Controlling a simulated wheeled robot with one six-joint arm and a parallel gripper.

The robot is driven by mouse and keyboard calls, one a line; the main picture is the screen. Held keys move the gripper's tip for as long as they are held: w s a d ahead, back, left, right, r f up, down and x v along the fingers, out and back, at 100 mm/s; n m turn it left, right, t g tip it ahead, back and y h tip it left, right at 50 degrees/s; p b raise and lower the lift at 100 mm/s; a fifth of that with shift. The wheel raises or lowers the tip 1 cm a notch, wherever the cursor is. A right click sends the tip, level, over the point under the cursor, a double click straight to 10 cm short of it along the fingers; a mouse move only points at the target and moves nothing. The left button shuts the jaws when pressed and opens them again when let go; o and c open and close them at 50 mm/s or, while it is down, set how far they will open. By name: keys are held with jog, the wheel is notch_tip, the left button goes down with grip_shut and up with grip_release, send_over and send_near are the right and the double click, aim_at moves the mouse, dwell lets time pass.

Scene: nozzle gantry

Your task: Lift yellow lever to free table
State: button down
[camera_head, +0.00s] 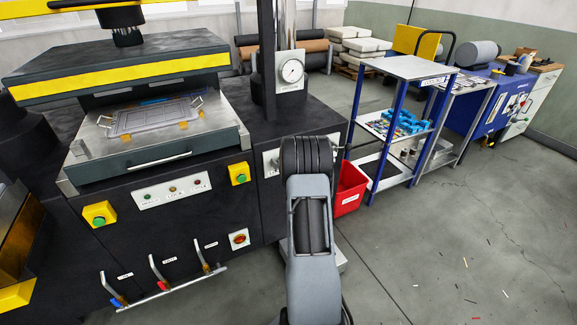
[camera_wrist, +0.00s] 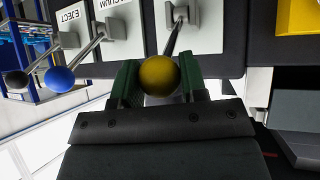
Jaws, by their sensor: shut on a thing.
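In the wrist view the yellow lever ends in a round yellow knob (camera_wrist: 158,75) on a thin metal rod that runs up to a white plate. My gripper (camera_wrist: 160,88) has its two green-padded fingers on either side of this knob and is shut on it. The table (camera_head: 155,112) in the head view is a grey metal bed under the press, with a flat frame-like piece lying on it. In the head view my arm hides the gripper and the yellow lever.
In the wrist view a blue-knobbed lever (camera_wrist: 60,78) and a black-knobbed lever (camera_wrist: 17,82) stand left of my gripper, near labels reading EJECT and partly hidden VACUUM. In the head view a red bin (camera_head: 349,190) and a blue-framed trolley (camera_head: 408,70) stand right of my arm.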

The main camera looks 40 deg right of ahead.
jog(key=c, duration=1.1)
grip_release()
jog(key=shift+w+r, duration=0.15)
jog(key=shift+r, duration=0.05)
jog(key=o, duration=0.4)
jog(key=shift+f, duration=0.15)
jog(key=v, duration=1.4)
